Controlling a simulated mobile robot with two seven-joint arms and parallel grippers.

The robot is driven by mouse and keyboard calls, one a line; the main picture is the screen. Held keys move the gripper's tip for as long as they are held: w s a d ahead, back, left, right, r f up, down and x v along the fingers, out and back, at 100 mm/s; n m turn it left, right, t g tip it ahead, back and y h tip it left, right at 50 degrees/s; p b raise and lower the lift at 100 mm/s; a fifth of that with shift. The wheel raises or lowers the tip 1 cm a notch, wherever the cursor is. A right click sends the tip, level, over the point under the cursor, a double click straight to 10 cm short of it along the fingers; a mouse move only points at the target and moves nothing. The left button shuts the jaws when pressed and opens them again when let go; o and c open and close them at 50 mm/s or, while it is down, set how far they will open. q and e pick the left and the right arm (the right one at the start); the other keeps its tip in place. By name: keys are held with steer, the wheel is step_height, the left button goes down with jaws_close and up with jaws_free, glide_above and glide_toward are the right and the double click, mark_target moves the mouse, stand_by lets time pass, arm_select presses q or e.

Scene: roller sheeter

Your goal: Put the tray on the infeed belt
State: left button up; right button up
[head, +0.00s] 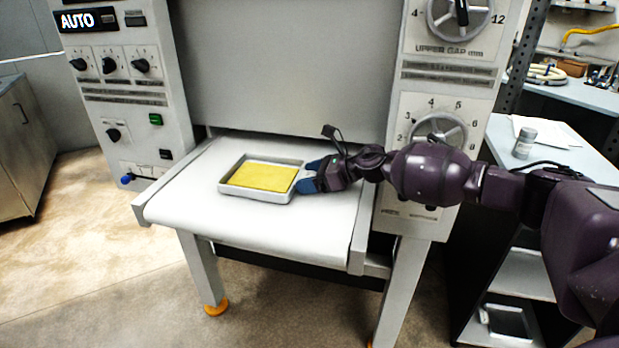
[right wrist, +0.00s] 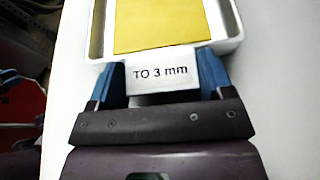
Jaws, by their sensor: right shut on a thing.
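A white tray (head: 226,189) with a flat yellow sheet (head: 263,176) in it is over the white infeed belt (head: 240,224), in front of the machine's opening. It looks level and appears to rest on the belt. My right gripper (head: 308,178) reaches in from the right and is shut on the tray's right side. In the right wrist view, the blue fingers of my right gripper (right wrist: 163,75) sit on both sides of a tab (right wrist: 162,73) marked "TO 3 mm". The tray's rim (right wrist: 250,25) shows beyond it.
A control panel (head: 118,80) reading "AUTO" stands left of the belt. A panel with handwheels (head: 440,130) stands on the right, behind my right arm. A side bench (head: 560,140) holds a small grey jar (head: 524,142). The belt's front and left are bare.

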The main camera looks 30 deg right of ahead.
steer(key=shift+r, duration=0.15)
steer(key=o, duration=0.8)
steer(key=shift+f, duration=0.25)
steer(key=o, duration=0.4)
steer(key=shift+o, duration=0.2)
